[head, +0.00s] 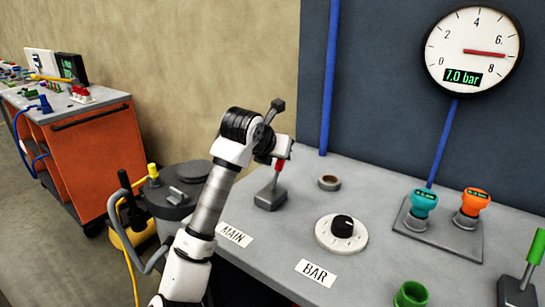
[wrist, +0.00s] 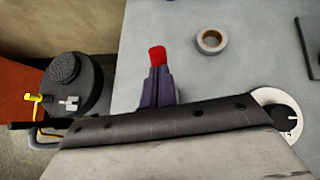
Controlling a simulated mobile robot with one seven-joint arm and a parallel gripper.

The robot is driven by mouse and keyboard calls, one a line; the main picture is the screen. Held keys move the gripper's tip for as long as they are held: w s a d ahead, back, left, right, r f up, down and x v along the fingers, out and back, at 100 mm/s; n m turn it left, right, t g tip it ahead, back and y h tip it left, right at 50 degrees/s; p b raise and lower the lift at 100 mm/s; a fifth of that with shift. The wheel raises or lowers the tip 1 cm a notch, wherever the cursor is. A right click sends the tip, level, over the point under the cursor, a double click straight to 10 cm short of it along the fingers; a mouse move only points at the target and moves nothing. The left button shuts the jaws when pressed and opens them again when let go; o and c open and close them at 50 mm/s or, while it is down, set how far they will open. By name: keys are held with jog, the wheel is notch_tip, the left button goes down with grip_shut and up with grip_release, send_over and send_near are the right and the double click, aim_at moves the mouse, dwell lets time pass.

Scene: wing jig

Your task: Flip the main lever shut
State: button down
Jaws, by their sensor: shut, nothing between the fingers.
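The main lever (head: 274,186) stands on a small grey base on the bench, behind the MAIN label (head: 234,235). It is up, leaning a little to the right, with a red grip at its top. My gripper (head: 280,157) is right at the top of the lever, its fingers mostly hidden by my arm in the head view. In the wrist view my gripper's dark fingers (wrist: 157,72) are together, with the red grip (wrist: 157,53) just past their tips. I cannot tell whether they touch it. The lever's base is hidden in the wrist view.
A ring-shaped roll (head: 329,183) and the BAR dial (head: 342,232) lie right of the lever. Teal (head: 423,201) and orange (head: 473,203) fittings stand farther right. The gauge (head: 473,52) reads 7.0 bar. A grey canister (head: 180,195) stands on the left.

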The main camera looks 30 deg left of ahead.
jog(key=shift+w, duration=0.3)
jog(key=shift+w+d, duration=0.1)
jog(key=shift+w, duration=0.05)
dwell(0.4)
